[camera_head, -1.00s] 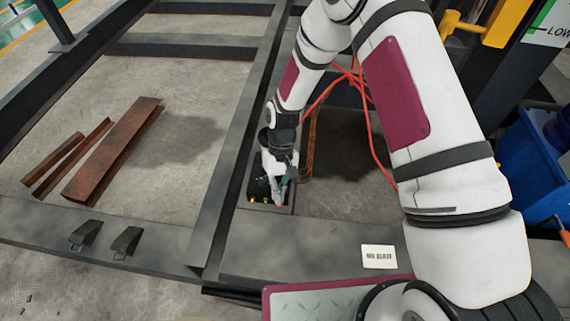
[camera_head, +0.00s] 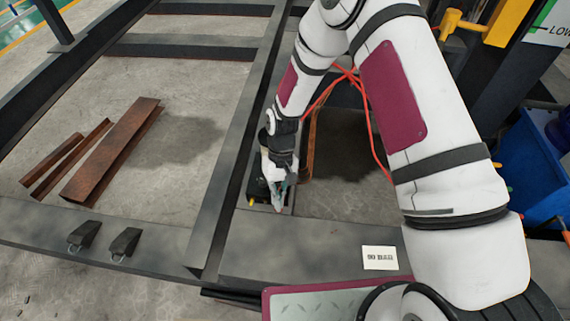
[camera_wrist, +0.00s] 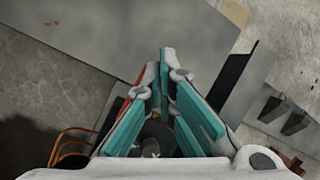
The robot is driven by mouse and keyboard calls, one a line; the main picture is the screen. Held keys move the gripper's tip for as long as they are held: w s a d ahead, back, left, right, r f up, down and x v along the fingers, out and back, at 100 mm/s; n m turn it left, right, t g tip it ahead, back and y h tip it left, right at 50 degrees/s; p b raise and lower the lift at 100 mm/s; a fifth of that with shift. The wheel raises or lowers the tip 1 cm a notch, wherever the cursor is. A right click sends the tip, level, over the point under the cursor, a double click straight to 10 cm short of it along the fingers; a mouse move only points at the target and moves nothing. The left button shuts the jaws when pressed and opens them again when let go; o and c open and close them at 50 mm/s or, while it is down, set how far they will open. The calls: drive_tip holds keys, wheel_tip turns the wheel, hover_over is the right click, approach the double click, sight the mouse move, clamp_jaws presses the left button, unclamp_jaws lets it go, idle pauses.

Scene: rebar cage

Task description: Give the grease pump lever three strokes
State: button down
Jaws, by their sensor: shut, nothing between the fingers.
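The grease pump appears to be the small dark box (camera_head: 257,188) with a yellow fitting, on a grey plate between the steel beams in the head view. My gripper (camera_head: 279,207) points down at its right side and front, covering much of it. Its teal fingers are shut with nothing held. In the wrist view my gripper (camera_wrist: 160,64) shows with a dark round part (camera_wrist: 155,140) low between the finger bases. A thin red piece shows behind the left finger; I cannot tell if it is the lever. No lever can be made out clearly, and contact is unclear.
Grey beams frame the work area, with rusty steel pieces (camera_head: 112,150) on the floor at left. Two dark wedges (camera_head: 124,243) and a white card (camera_head: 380,258) lie on the front beam. Red-orange cables (camera_head: 370,130) hang behind my arm. A blue bin (camera_head: 530,180) stands right.

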drive_tip(key=shift+s+f, duration=0.1)
drive_tip(key=shift+f, duration=0.25)
drive_tip(key=w+f+p+v, duration=0.1)
drive_tip(key=w+p+v, duration=0.1)
drive_tip(key=v, duration=1.1)
drive_tip(key=shift+w+d+r+p, duration=0.15)
drive_tip(key=shift+d+r+p, duration=0.15)
drive_tip(key=shift+p, duration=0.5)
